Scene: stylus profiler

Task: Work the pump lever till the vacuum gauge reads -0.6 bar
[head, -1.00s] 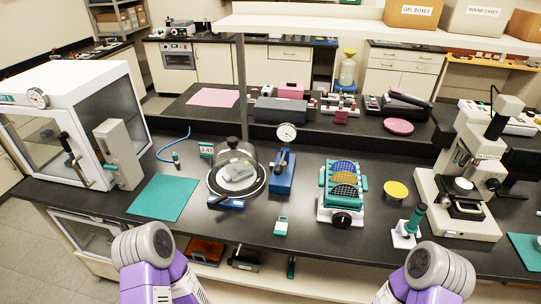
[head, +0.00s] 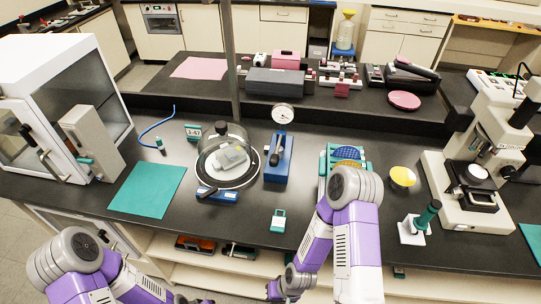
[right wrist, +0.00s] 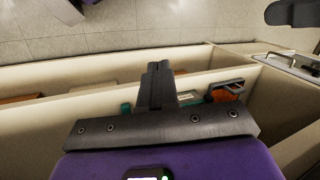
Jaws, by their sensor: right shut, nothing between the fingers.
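The blue pump (head: 278,170) stands upright on the dark bench, with its black lever (head: 276,152) on top. The round white vacuum gauge (head: 283,115) is on its far side; its needle is too small to read. A glass bell jar (head: 227,155) on a round base stands just left of the pump. My right gripper (head: 275,291) is low in front of the bench, well below and apart from the lever. Its fingers are shut and empty in the right wrist view (right wrist: 157,75). My left gripper (head: 190,299) is only partly seen at the bottom edge.
A teal mat (head: 148,190), a small teal-and-white device (head: 278,220) and a wafer rack (head: 327,165), partly hidden by my right arm, lie on the bench. A white cabinet (head: 60,60) stands left, a microscope-like instrument (head: 470,190) right. An open shelf is under the bench edge.

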